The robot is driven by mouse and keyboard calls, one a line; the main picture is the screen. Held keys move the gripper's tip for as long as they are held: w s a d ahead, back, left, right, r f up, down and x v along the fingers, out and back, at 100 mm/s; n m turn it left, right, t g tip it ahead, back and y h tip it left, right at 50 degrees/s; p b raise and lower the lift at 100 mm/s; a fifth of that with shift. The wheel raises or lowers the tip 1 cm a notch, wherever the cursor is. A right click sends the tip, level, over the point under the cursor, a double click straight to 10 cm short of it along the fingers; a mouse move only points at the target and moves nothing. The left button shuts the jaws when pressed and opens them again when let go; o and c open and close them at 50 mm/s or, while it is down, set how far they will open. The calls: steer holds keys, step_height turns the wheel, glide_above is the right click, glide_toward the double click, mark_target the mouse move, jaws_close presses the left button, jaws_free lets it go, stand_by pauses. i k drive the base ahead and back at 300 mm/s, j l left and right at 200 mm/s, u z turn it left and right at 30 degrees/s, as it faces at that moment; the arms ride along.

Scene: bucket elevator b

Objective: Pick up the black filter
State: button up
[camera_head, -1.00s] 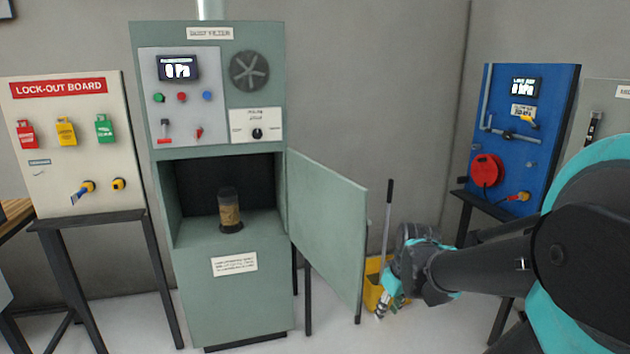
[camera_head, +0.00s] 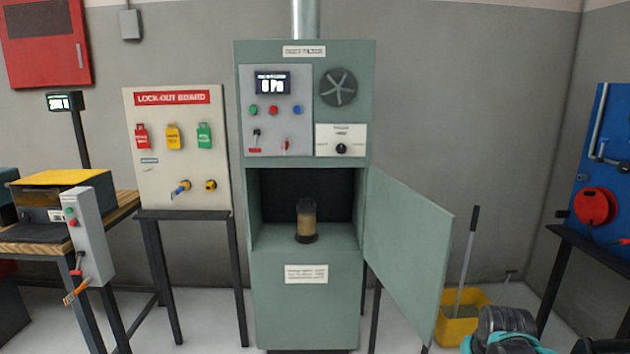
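A small upright cylinder, the likely filter (camera_head: 306,219), stands in the open compartment of the green dust filter cabinet (camera_head: 305,255). It has a black base, a dark top and a tan, see-through-looking middle. The cabinet door (camera_head: 405,250) hangs open to the right. Part of my arm (camera_head: 505,332) shows at the bottom right, well away from the cylinder. My gripper's fingers are not visible now; they are below the picture or hidden.
A yellow bucket (camera_head: 460,318) with a mop handle stands right of the open door, near my arm. A lock-out board (camera_head: 178,145) on a stand is left of the cabinet. A blue panel (camera_head: 607,150) stands at the right. Grey floor lies between.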

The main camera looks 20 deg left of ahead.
mark_target(306, 210)
steer(key=i+j, duration=1.45)
steer(key=j, duration=0.25)
